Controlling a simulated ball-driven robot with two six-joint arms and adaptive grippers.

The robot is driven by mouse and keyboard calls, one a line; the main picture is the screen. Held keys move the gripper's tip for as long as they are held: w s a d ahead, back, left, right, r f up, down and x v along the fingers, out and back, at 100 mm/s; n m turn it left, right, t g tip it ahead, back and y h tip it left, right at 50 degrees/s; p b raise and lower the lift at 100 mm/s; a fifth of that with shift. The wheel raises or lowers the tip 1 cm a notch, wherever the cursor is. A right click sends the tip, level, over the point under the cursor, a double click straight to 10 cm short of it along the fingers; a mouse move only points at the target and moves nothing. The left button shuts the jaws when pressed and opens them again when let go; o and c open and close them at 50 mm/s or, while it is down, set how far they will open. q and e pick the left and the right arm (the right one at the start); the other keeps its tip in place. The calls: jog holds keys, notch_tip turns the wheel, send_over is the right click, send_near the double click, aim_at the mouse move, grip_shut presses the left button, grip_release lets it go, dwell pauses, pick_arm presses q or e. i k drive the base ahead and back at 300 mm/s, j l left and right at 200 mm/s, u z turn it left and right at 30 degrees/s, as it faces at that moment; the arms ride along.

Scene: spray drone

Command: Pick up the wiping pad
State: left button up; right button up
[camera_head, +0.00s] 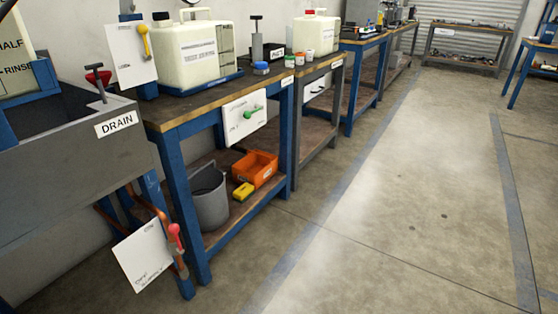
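A small yellow block (243,191) lies on the lower shelf of the nearest blue workbench. It may be the wiping pad, but it is too small to tell for sure. It sits between a grey bucket (209,203) on its left and an orange bin (258,168) behind it to the right. Neither of my grippers shows in the head view.
The blue workbench (188,122) carries a white jug (187,55) above the shelf. A grey sink (70,140) labelled DRAIN stands at the left, with a hanging tag (142,256) below. More benches line the wall. The concrete floor (400,200) at right is clear.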

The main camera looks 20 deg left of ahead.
aim_at(242, 194)
jog(key=i, duration=2.55)
jog(key=i+u, duration=0.15)
jog(key=u, duration=0.35)
jog(key=i+l+u, duration=0.1)
jog(key=u, duration=0.4)
jog(key=i+l+u, duration=0.1)
jog(key=u, duration=0.4)
jog(key=i+l+u, duration=0.15)
jog(key=u, duration=2)
